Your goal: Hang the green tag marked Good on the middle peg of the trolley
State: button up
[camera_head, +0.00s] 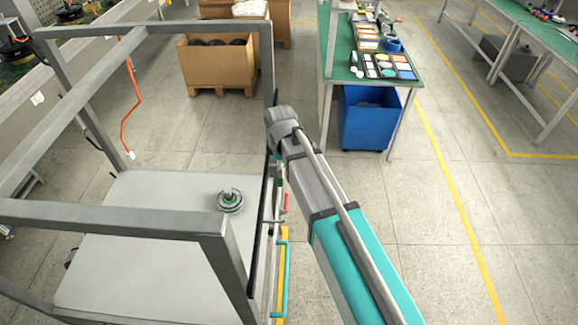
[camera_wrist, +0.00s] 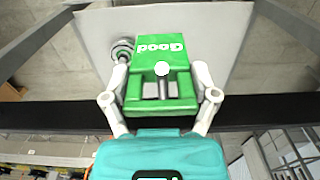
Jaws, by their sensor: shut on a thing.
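The green tag marked Good (camera_wrist: 180,97) is between the two pale fingers of my gripper (camera_wrist: 160,76) in the wrist view, its lettering upside down. My gripper is shut on it. A metal peg with a pale round head (camera_wrist: 162,69) shows at the tag's opening; it looks to pass through, but I cannot tell how far, or which peg it is. The trolley (camera_head: 150,215) has a grey frame and a light deck in the head view. There, my arm reaches to the trolley's right side, and my gripper is largely hidden.
A round metal hub part (camera_head: 230,201) lies on the trolley deck. A teal handle (camera_head: 281,282) is on the trolley's right side. A blue bin (camera_head: 371,118) stands under a green-topped table (camera_head: 342,60).

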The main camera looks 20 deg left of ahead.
jog(key=shift+s+a+f, duration=0.1)
jog(key=shift+a+f, duration=0.2)
jog(key=shift+a, duration=0.05)
jog(key=shift+a+b, duration=0.1)
jog(key=shift+b, duration=0.2)
dwell(0.3)
jog(key=o, duration=1)
jog(key=s+d+f+m+b, duration=0.2)
jog(key=d+m, duration=0.5)
jog(key=d, duration=0.6)
jog(key=s+d+f+m+b, duration=0.1)
jog(key=d+f+m+b, duration=0.4)
jog(key=d, duration=0.8)
jog(key=s+d+f+m+b, duration=0.2)
jog(key=d+f+m+b, duration=0.2)
jog(key=d+m, duration=0.4)
jog(key=d, duration=0.5)
jog(key=shift+s+f+m, duration=0.2)
jog(key=shift+s+m, duration=0.15)
jog(key=shift+m, duration=0.05)
